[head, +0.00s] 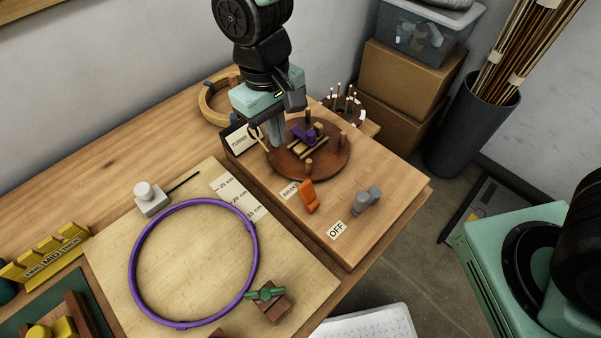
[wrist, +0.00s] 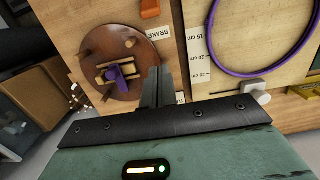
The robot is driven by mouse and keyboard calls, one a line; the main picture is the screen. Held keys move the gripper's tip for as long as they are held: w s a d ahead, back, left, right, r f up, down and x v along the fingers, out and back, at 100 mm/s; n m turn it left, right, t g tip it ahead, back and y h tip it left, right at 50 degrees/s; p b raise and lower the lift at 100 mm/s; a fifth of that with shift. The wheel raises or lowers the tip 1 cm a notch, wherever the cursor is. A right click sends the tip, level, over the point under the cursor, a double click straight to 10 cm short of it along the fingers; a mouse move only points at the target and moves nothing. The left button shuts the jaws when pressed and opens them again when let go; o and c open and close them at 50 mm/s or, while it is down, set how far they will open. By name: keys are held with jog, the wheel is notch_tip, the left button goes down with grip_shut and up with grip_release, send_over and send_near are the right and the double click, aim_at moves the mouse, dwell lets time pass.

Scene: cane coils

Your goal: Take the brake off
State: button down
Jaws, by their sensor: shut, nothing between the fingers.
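The orange brake lever (head: 309,197) stands on the wooden box top beside a BRAKE label (head: 290,190). An OFF label (head: 336,230) lies nearer the front edge, on the other side of the lever. In the wrist view the orange lever (wrist: 150,9) shows at the top edge, with the BRAKE label (wrist: 154,44) below it. My gripper (head: 277,142) is shut and empty, pointing down by the left rim of the round turntable, behind the brake. Its fingers (wrist: 158,72) also show in the wrist view, apart from the lever.
The brown turntable (head: 285,166) carries upright pegs and a purple piece (head: 304,135). A grey knob (head: 367,201) stands right of the brake. A TURNS card (head: 239,141) stands beside my gripper. A purple hoop (head: 133,269) lies on the board at left. The space above the brake is clear.

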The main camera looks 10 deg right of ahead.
aim_at(309, 196)
jog(key=shift+f, duration=0.1)
jog(key=f+p, duration=0.1)
jog(key=f, duration=0.5)
jog(key=s+f+p, duration=0.1)
jog(key=f, duration=0.2)
jog(key=shift+d+f+p, duration=0.15)
jog(key=shift+d+p, duration=0.15)
jog(key=shift+p, duration=0.05)
jog(key=shift+s+d+r+p, duration=0.3)
jog(key=shift+s+d+p, duration=0.1)
jog(key=shift+s+p, duration=0.15)
jog(key=shift+s+d+r+p, duration=0.3)
jog(key=shift+s+d+p, duration=0.1)
jog(key=shift+s, duration=0.2)
jog(key=shift+s+d, duration=0.2)
jog(key=shift+s, duration=0.1)
jog(key=shift+w, duration=0.15)
